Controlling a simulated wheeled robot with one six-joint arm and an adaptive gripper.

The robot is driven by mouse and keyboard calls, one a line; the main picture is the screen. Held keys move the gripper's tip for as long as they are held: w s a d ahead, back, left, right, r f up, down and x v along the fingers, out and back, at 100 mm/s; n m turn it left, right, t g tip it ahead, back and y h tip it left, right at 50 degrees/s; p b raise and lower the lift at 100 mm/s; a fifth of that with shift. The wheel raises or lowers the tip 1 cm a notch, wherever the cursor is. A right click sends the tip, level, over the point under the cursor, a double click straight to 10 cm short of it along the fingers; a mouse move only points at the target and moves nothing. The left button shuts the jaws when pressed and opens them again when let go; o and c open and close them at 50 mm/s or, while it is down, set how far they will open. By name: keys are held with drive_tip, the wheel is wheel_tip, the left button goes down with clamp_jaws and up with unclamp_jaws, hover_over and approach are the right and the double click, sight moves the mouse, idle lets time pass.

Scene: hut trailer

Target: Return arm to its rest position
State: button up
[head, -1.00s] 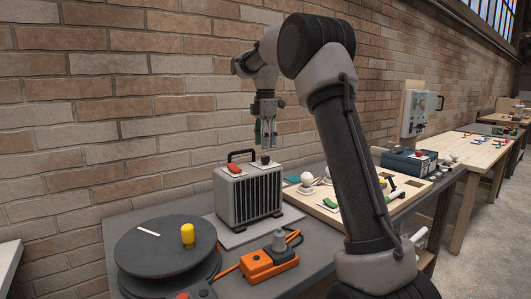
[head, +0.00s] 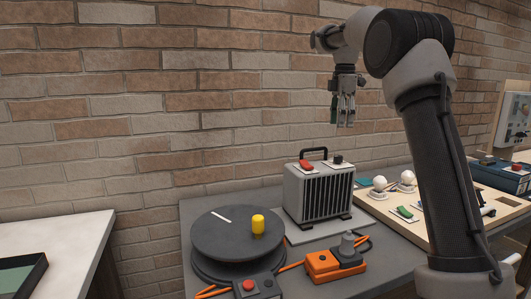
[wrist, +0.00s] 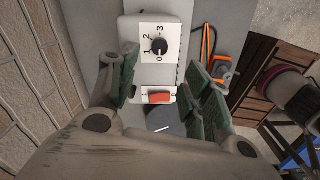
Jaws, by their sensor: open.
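My gripper (head: 345,112) hangs pointing down above the grey heater box, in front of the brick wall, with clear air between it and the box. In the wrist view my gripper (wrist: 163,85) has its green-padded fingers spread apart with nothing between them. Below them the wrist view shows the heater's top, with a black dial (wrist: 159,46) on a white numbered plate and a red switch (wrist: 157,97). The dial's exact setting is too small to tell. The heater (head: 318,199) stands upright on the grey table, with a black handle on top.
A dark turntable (head: 222,240) with a yellow peg (head: 258,224) stands left of the heater. An orange device (head: 335,262) with a cable lies in front. A wooden board (head: 395,215) with bulbs is at right. A white table (head: 50,240) with a dark tray (head: 22,274) is at far left.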

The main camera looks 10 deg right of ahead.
drive_tip(key=f+m, duration=0.2)
drive_tip(key=m, duration=0.1)
drive_tip(key=f+m, duration=0.3)
drive_tip(key=shift+w+f, duration=0.15)
drive_tip(key=shift+w, duration=0.05)
drive_tip(key=s+f+m+t, duration=0.1)
drive_tip(key=s+f+m, duration=0.1)
drive_tip(key=s, duration=1.1)
drive_tip(key=s+a+f+m+t, duration=0.1)
drive_tip(key=s+m, duration=0.4)
drive_tip(key=s, duration=0.8)
drive_tip(key=s+a+f+m+t, duration=0.1)
drive_tip(key=s+f+m, duration=0.3)
drive_tip(key=s, duration=0.9)
drive_tip(key=shift+t, duration=0.7)
